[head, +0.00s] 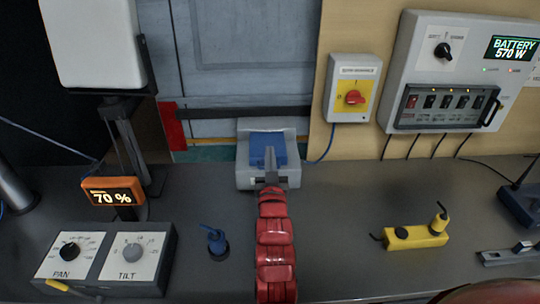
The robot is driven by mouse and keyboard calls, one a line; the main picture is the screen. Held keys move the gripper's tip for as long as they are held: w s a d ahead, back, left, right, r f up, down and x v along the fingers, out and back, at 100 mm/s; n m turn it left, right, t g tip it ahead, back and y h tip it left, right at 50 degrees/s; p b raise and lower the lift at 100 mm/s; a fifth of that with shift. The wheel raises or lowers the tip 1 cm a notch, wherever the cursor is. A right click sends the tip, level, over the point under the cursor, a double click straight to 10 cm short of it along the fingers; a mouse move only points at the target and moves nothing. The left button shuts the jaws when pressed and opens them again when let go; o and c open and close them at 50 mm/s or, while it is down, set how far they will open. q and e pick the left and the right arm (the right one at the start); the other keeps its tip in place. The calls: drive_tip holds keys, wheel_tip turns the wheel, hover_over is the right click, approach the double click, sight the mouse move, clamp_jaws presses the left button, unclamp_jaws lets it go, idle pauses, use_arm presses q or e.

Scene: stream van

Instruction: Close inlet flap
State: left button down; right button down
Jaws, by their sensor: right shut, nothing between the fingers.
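The inlet (243,160) is a grey box on the back of the counter, against the blue-grey panel. Its blue flap (267,140) shows in the middle of the box's front. I cannot tell the flap's exact angle from this view. My right gripper (270,161) is at the end of the red arm that comes up from the bottom. It is shut and empty, and its tip overlaps the lower part of the flap. Whether it touches the flap is unclear. My left gripper is not in view.
A pan and tilt control box (106,258) and a blue plug-like part (216,241) are left of the arm. A yellow device (416,237) lies to the right. A red-knobbed switch (352,90) and a battery panel (440,75) are on the wall.

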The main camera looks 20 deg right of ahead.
drive_tip(key=p+v, duration=0.1)
drive_tip(key=v, duration=1.6)
drive_tip(key=shift+s+p, duration=0.25)
drive_tip(key=shift+p, duration=0.1)
drive_tip(key=shift+a+f, duration=0.1)
drive_tip(key=shift+a, duration=0.05)
